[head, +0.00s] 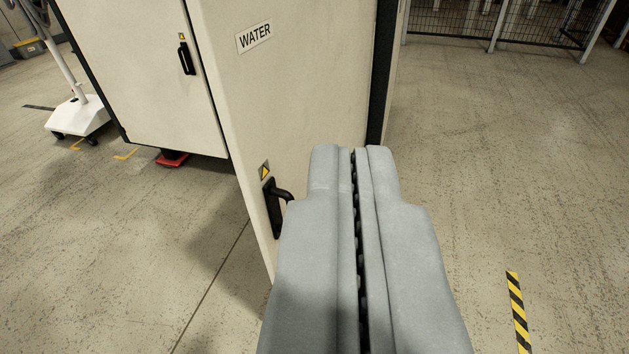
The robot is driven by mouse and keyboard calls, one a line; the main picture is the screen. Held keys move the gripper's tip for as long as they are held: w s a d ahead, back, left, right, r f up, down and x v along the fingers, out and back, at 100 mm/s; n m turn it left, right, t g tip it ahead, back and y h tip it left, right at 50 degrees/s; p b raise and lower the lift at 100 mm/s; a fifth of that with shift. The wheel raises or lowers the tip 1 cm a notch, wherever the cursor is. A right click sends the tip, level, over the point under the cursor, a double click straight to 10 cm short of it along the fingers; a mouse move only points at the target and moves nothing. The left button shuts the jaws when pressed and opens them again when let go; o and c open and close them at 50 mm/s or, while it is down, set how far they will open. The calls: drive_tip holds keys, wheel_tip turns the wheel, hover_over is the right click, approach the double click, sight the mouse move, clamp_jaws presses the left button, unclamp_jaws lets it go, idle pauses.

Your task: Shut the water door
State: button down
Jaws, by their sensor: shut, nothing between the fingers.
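The water door (295,95) is a cream panel with a "WATER" label (254,37) near its top. It stands swung out from the cabinet, at an angle to the cabinet front. Its black handle (272,208) sits low near its left edge, under a small yellow warning sticker, and is partly hidden by my gripper. My gripper (352,150) is grey, with its two fingers together and nothing between them. In the picture its tips overlap the lower right part of the door, right of the handle. I cannot tell whether they touch the door.
Another cream door (145,75) with a black handle stands at the left. A white wheeled stand (78,115) is at the far left. A mesh fence (490,22) runs along the back right. The floor at right is open, with a yellow-black strip (517,312).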

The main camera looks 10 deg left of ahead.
drive_tip(key=w+f+m+g+y, duration=0.2)
drive_tip(key=w+f+m+g, duration=0.3)
drive_tip(key=f, duration=0.5)
drive_tip(key=w+f+m+g+y, duration=0.35)
drive_tip(key=w+f, duration=0.25)
drive_tip(key=f, duration=0.4)
drive_tip(key=w+f+m+g+y, duration=0.2)
drive_tip(key=w+f+m+g, duration=0.15)
drive_tip(key=w+f, duration=0.45)
drive_tip(key=w+d+f+m+t+y, duration=0.1)
drive_tip(key=w+d+f+m+y, duration=0.4)
drive_tip(key=w+f+m+y, duration=0.45)
drive_tip(key=s+f+x, duration=0.1)
drive_tip(key=x, duration=1.2)
drive_tip(key=shift+a+f, duration=0.3)
drive_tip(key=shift+a, duration=0.15)
drive_tip(key=shift+s, duration=0.1)
